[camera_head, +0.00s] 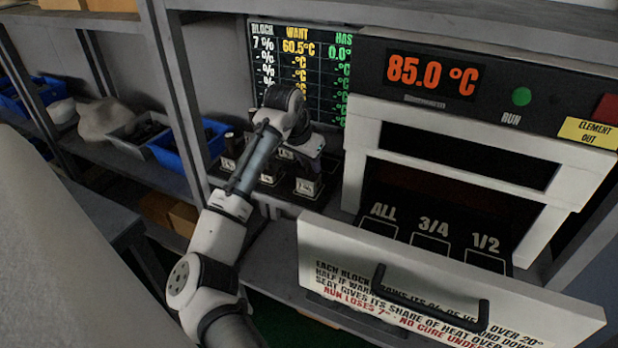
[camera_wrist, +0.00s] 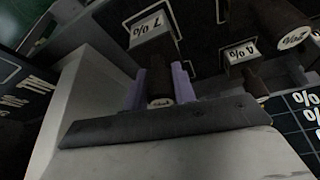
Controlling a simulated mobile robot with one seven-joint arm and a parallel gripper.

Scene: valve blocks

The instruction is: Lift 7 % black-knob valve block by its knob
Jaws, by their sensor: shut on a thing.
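The 7 % valve block (camera_wrist: 150,28) shows in the wrist view at upper centre, with its white label readable and upside down. Its dark knob (camera_wrist: 160,80) stands between the two purple fingers of my gripper (camera_wrist: 159,77). The fingers are shut on the knob, one on each side. In the head view my gripper (camera_head: 303,146) is over the group of blocks on the shelf, left of the oven. My wrist hides part of that group, and I cannot tell there whether the block is clear of its seat.
A 4 % block (camera_wrist: 240,52) and a 2 % block (camera_wrist: 293,38) stand close by. The oven drawer (camera_head: 430,285) is pulled out, with seats marked ALL, 3/4 and 1/2. A display board (camera_head: 300,65) is behind. Blue bins (camera_head: 185,155) are at left.

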